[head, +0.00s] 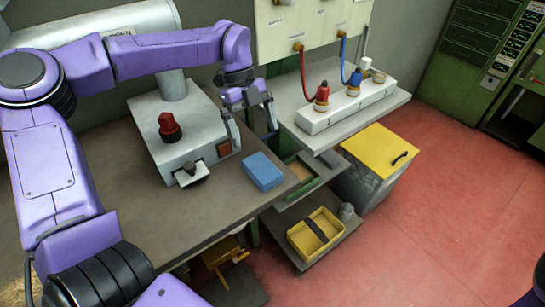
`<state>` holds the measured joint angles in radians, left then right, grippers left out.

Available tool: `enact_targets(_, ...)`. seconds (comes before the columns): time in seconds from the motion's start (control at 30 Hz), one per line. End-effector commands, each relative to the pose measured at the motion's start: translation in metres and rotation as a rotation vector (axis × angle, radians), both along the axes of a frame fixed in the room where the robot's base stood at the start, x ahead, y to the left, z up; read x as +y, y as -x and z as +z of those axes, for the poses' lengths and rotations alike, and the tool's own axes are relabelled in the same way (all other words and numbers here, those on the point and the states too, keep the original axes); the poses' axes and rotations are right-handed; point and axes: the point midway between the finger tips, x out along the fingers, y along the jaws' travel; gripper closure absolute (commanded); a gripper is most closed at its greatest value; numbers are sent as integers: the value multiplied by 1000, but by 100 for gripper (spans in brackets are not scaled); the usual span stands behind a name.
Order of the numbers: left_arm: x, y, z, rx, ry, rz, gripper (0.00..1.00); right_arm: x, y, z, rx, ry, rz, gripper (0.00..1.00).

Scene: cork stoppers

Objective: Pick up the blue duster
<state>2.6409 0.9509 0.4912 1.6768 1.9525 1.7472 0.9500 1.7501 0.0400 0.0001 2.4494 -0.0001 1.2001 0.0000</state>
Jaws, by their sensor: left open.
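The blue duster (263,171) is a light blue block. It lies flat on the grey-brown table (150,225), close to the table's right edge. My left gripper (254,137) is open and empty, with its two fingers spread and pointing down. In the picture it hangs above and slightly behind the duster, apart from it. The duster is fully in sight. My right gripper is not in view; only a bit of purple arm shows at the lower right.
A grey machine box (165,120) with a red knob (169,127) stands left of the duster. A white block (345,110) with red and blue hose fittings is on a shelf behind. A yellow-lidded bin (380,150) and yellow tray (303,240) sit lower right.

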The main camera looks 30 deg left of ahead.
Motion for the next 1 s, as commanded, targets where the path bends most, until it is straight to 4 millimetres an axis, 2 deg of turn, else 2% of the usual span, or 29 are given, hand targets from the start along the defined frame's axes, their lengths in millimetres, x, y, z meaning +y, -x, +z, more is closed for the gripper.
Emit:
enact_targets(0.1, -6, 7, -22, 5, 3, 4, 0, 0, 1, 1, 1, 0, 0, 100)
enact_targets(0.33, -12, 13, -49, 5, 2, 12, 0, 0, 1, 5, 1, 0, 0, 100)
enact_targets(0.5, -23, 16, -79, 6, 1, 10, 0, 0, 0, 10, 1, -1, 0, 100)
enact_targets(0.63, -28, 17, -90, 3, 2, 9, 0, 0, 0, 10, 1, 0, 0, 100)
enact_targets(0.8, -28, 17, -91, 2, 2, 9, 0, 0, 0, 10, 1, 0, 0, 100)
enact_targets(0.83, -28, 17, -91, 2, 2, 9, 3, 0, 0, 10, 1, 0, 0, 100)
enact_targets(1.0, -28, 17, -91, 2, 2, 9, 58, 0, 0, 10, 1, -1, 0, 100)
